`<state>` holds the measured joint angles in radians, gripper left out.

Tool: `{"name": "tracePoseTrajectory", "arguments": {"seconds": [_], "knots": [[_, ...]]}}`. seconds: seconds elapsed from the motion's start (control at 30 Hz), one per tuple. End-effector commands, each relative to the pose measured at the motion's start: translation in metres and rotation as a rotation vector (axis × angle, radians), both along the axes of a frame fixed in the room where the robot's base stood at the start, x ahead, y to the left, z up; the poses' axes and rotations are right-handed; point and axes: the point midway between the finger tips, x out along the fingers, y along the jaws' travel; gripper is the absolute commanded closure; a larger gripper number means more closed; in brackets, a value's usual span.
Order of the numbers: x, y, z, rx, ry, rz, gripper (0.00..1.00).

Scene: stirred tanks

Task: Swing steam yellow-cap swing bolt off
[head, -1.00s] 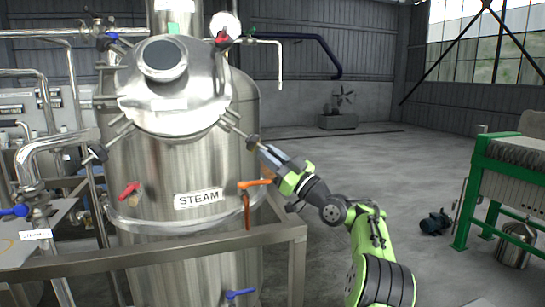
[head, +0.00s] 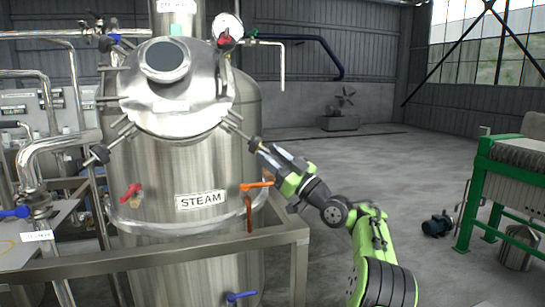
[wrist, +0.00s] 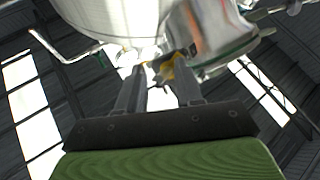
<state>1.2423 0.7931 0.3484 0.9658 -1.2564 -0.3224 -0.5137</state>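The steam tank (head: 150,180) is a steel vessel with a STEAM label (head: 201,199) and a round lid (head: 175,100) ringed by swing bolts. The swing bolt (head: 254,143) at the lid's right side has a dark knob and sticks out toward my gripper (head: 264,152). In the wrist view a small yellow part (wrist: 168,68), which looks like the bolt's cap, shows between the tips of my gripper (wrist: 160,72). The fingers stand apart around it. Whether they press on it is too small to tell.
An orange-handled valve (head: 256,186) sits just below my gripper on the tank. A steel frame rail (head: 200,247) runs in front of the tank. Another swing bolt (head: 100,153) sticks out at the left.

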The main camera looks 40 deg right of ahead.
Motion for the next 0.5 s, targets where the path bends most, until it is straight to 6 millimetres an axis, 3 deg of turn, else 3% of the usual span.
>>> {"name": "tracePoseTrajectory", "arguments": {"seconds": [0.17,0.5], "knots": [[-0.008,-0.002,-0.006,0.001,0.003,-0.001,0.63],[-0.088,-0.019,-0.055,0.006,-0.002,-0.006,0.63]]}}
